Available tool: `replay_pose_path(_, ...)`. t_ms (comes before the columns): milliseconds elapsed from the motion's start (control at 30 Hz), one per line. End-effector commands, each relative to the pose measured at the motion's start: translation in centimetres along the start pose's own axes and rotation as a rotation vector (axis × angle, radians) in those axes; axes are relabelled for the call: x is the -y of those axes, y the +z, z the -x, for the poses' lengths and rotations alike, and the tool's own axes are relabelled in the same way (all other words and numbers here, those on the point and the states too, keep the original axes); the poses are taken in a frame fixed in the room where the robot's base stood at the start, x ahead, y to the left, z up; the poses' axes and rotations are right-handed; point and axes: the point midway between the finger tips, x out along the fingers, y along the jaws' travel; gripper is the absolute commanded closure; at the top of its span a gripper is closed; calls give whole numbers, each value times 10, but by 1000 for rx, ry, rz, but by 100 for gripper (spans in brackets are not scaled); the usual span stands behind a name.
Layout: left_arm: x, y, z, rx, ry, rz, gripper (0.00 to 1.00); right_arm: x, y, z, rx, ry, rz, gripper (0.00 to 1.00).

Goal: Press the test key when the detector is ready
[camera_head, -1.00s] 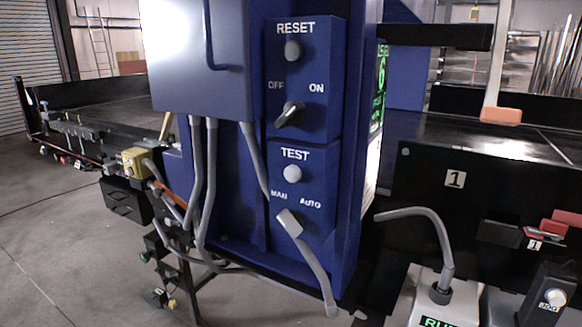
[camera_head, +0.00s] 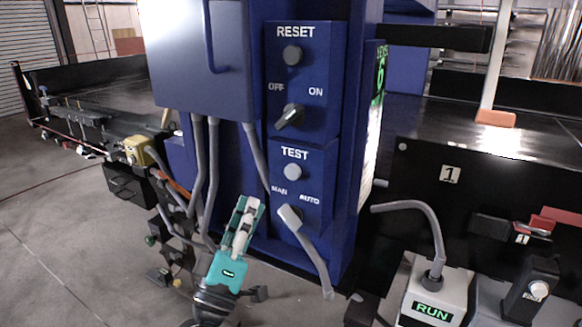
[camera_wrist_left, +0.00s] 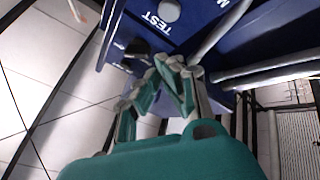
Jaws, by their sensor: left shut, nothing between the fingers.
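The grey round TEST key (camera_head: 292,172) sits on the blue detector panel (camera_head: 315,240), below the RESET button (camera_head: 292,56) and the OFF/ON switch (camera_head: 289,117). The MAN/AUTO label is just under it. My left gripper (camera_head: 250,203) is teal and grey, shut and empty, below and left of the TEST key and apart from it. In the left wrist view the fingers (camera_wrist_left: 172,62) point toward the panel, and the TEST key (camera_wrist_left: 169,10) shows upside down at the top. The green display (camera_head: 380,75) at the panel's right edge is too oblique to read fully. My right gripper is not in view.
A box with a green RUN display (camera_head: 432,309) stands at lower right. The black conveyor (camera_head: 450,200) is at right.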

Motion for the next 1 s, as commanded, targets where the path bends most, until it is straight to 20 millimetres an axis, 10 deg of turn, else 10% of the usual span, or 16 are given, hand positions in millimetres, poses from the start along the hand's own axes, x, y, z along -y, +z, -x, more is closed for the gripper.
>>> replay_pose_path(633, -17, -9, -8, -23, 37, 21, 100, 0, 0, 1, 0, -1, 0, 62)
replay_pose_path(1000, 2, 12, -47, -23, 38, 22, 100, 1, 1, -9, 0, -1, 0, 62)
